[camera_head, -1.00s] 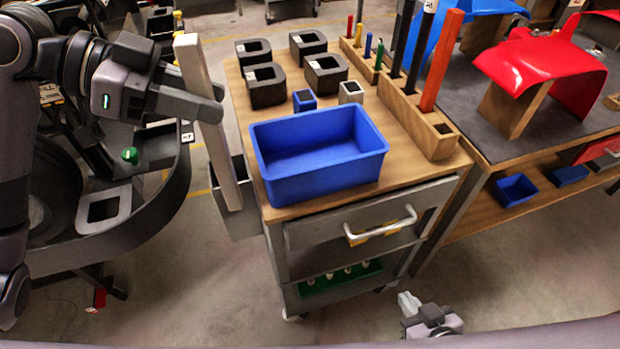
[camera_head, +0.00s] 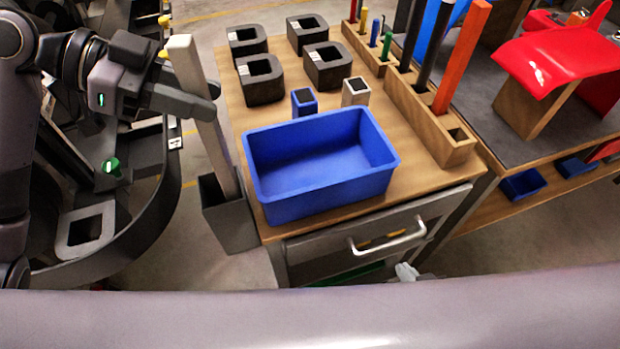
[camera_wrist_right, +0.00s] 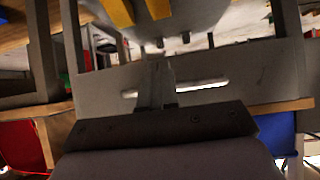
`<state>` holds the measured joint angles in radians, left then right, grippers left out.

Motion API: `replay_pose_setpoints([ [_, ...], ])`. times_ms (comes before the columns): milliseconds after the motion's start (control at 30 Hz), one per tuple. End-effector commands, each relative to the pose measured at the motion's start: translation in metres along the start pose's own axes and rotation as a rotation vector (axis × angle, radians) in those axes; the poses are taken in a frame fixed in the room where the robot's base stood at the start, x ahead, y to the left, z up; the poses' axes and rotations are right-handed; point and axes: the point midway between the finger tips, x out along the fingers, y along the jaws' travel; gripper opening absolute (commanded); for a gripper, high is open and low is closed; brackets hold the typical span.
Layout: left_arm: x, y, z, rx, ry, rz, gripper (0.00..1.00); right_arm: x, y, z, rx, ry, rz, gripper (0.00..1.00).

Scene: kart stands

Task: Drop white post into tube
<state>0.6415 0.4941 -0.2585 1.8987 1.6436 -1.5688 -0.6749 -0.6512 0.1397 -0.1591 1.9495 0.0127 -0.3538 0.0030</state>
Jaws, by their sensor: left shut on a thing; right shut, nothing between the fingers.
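My left gripper (camera_head: 212,100) is shut on the white post (camera_head: 195,70), a long square bar that stands nearly upright with a slight tilt. The tube (camera_head: 231,228) is a dark grey, open-topped square holder at the left side of the wooden-topped cart. The post's lower end meets the tube's mouth and appears to be just inside it; its very tip is hidden. My right gripper (camera_head: 405,271) barely shows below the cart's drawer, mostly hidden behind my own body. In the right wrist view its fingers (camera_wrist_right: 156,85) are together and empty before a grey panel.
A blue bin (camera_head: 275,207) sits on the cart top, with several black square holders (camera_head: 262,78) behind it. A wooden rack (camera_head: 430,125) with coloured posts stands at the right. A red panel (camera_head: 560,60) lies on the farther table. A drawer handle (camera_head: 390,240) faces front.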

Motion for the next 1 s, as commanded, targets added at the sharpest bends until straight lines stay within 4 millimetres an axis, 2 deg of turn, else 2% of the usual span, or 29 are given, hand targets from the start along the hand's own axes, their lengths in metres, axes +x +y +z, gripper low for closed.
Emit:
replay_pose_setpoints([
  [267, 0.007, 0.000, 0.013, 0.001, 0.003, -0.002, 0.00, 0.006, 0.000, 0.008, 0.000, -0.001, 0.000, 0.00],
  [633, 0.027, 0.000, 0.050, 0.001, 0.003, -0.002, 0.00, 0.027, 0.000, 0.036, 0.000, -0.001, 0.000, 0.00],
  [1000, 0.029, 0.000, 0.054, 0.001, 0.003, -0.002, 0.00, 0.029, 0.000, 0.039, 0.000, 0.000, 0.000, 0.00],
])
